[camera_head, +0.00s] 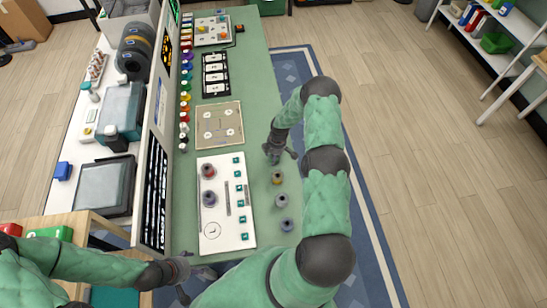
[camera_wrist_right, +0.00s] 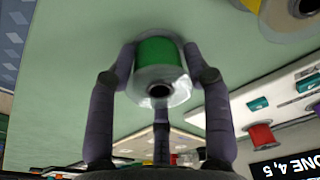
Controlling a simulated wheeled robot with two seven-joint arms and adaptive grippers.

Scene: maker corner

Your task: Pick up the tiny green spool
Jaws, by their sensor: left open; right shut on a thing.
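The tiny green spool (camera_wrist_right: 154,49) sits between the fingers of my right gripper (camera_wrist_right: 158,62) in the right wrist view. The fingers are shut on it, and its pale flange with a dark centre hole faces the camera. In the head view my right gripper (camera_head: 279,155) is at the right edge of the green table, and the spool is hidden there. I cannot tell whether the spool touches the table. My left gripper (camera_head: 184,272) is open and empty near the table's front left corner.
A yellow spool (camera_head: 277,178) and two greyish spools (camera_head: 281,201) stand in a row nearer me. A white board (camera_head: 228,165) with a red spool (camera_head: 208,170) and a dark spool (camera_head: 209,198) lies to the left. Beyond it is a beige tray (camera_head: 219,104).

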